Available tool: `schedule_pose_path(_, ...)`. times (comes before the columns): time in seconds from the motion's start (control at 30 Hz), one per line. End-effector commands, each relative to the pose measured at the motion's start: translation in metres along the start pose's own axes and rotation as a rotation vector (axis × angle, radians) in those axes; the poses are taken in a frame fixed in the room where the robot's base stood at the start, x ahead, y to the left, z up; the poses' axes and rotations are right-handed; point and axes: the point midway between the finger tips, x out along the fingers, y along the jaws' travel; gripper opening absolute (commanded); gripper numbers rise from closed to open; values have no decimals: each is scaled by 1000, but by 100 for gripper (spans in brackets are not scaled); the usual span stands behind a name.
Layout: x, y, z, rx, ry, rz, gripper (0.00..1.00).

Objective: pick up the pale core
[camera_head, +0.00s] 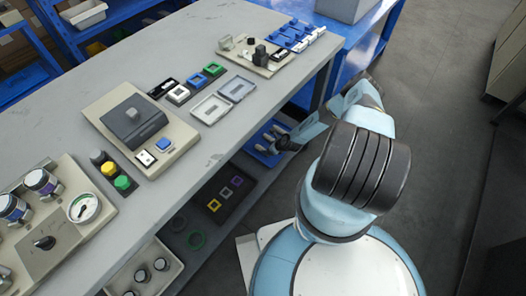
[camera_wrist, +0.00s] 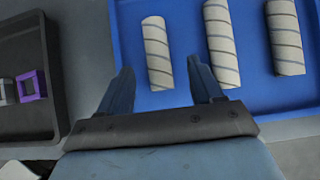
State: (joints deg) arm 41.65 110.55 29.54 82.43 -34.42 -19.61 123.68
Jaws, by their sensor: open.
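Three pale, off-white cores with dark spiral lines lie in a blue tray (camera_wrist: 185,88) in the wrist view. They are the left core (camera_wrist: 157,50), the middle core (camera_wrist: 221,45) and the right core (camera_wrist: 285,38). They look alike, so I cannot tell which one is meant by colour alone. My gripper (camera_wrist: 160,76) is open and empty. Its fingers straddle the near end of the left core, and contact cannot be judged. The right finger is close to the middle core. In the head view the tray (camera_head: 259,149) is on the lower shelf, partly hidden by my arm.
A dark tray (camera_wrist: 25,120) with purple and grey square pieces lies left of the blue tray. In the head view the grey tabletop (camera_head: 215,160) overhangs the shelf and carries a dark-lidded device (camera_head: 133,122), buttons and frames. Open floor (camera_head: 440,110) lies to the right.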

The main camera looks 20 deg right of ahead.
Motion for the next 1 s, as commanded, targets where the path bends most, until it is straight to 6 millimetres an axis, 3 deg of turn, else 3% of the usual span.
schedule_pose_path(0.4,45,4,1,-1,0,0,65)
schedule_pose_path(0.77,52,3,1,0,0,0,65)
schedule_pose_path(1.0,52,3,1,1,0,0,43)
